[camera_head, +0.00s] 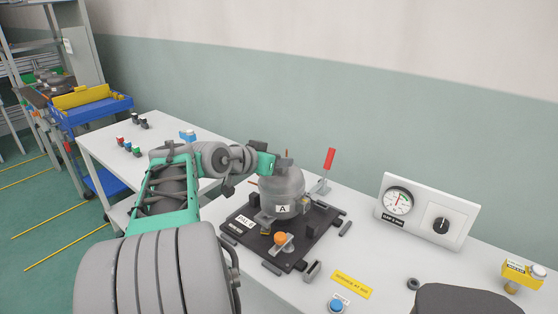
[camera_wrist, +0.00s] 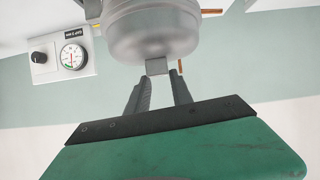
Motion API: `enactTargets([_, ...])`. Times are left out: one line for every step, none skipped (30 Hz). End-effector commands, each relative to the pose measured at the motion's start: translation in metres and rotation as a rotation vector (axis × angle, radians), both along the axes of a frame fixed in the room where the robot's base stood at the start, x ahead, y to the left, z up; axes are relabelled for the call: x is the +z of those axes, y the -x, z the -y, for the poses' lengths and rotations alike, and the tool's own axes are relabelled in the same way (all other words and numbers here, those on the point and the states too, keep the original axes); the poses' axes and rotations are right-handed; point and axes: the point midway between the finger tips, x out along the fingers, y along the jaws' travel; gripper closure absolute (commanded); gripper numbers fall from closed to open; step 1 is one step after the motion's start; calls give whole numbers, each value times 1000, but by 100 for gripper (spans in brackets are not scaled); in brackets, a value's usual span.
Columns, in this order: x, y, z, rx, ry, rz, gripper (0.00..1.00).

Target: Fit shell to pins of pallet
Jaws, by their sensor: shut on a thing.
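The shell (camera_head: 284,192) is a grey metal dome marked "A". In the head view it stands over the middle of the dark pallet (camera_head: 243,233), close to its surface; whether it sits on the pins cannot be told. It also shows upside down at the top of the wrist view (camera_wrist: 152,32). My gripper (camera_head: 283,160) reaches over the top of the shell from the left. In the wrist view my gripper (camera_wrist: 158,78) has its two fingers closed on a small block on top of the shell. The pins are hidden under the shell.
An orange-knobbed clamp (camera_head: 281,240) stands at the pallet's front, and a red-handled clamp (camera_head: 329,158) behind it. A gauge panel (camera_head: 425,210) stands to the right. A blue button (camera_head: 336,305) is at the front edge. Small coloured parts (camera_head: 127,146) lie at the table's far left.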

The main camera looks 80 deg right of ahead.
Motion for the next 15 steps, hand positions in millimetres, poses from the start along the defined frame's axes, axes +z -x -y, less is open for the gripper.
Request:
enactTargets([-1, 0, 0, 0, 5, 1, 100])
enactTargets([-2, 0, 0, 0, 5, 1, 100])
enactTargets([-3, 0, 0, 0, 5, 1, 100])
enactTargets([-4, 0, 0, 0, 5, 1, 100])
enactTargets([-4, 0, 0, 0, 5, 1, 100])
enactTargets([-6, 0, 0, 0, 5, 1, 100])
enactTargets([-6, 0, 0, 0, 5, 1, 100])
enactTargets([-7, 0, 0, 0, 5, 1, 100])
enactTargets([-8, 0, 0, 0, 5, 1, 100])
enactTargets([-9, 0, 0, 0, 5, 1, 100])
enactTargets([-10, 0, 0, 0, 5, 1, 100])
enactTargets([-11, 0, 0, 0, 5, 1, 100])
enactTargets([-12, 0, 0, 0, 5, 1, 100])
enactTargets([-13, 0, 0, 0, 5, 1, 100])
enactTargets([-14, 0, 0, 0, 5, 1, 100])
